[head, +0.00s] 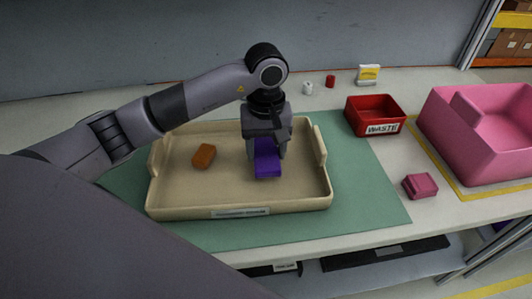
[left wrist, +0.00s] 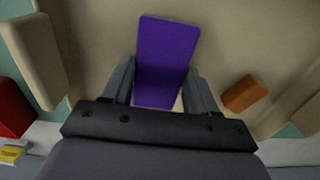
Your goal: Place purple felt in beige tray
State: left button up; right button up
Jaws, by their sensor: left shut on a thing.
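The purple felt (head: 267,166) is a small flat purple block, held between the fingers of my left gripper (head: 267,152). The left gripper points down over the right half of the beige tray (head: 230,193). In the left wrist view the purple felt (left wrist: 167,55) sits between the two fingers, with the tray floor (left wrist: 235,45) behind it. I cannot tell whether the felt touches the tray floor. An orange block (head: 204,155) lies in the tray's left half and also shows in the left wrist view (left wrist: 244,94). My right gripper is not in view.
The tray stands on a green mat (head: 375,200). To its right are a red waste bin (head: 376,115), a pink block (head: 420,186) and a large pink bin (head: 480,140). Small white, red and yellow items (head: 368,74) stand at the back.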

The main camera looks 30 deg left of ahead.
aim_at(266, 153)
pick_arm(q)
jog(key=shift+f, duration=1.05)
jog(key=shift+f, duration=0.15)
jog(key=o, duration=1.1)
notch_tip(266, 153, up, 12)
jog(key=shift+b, duration=0.35)
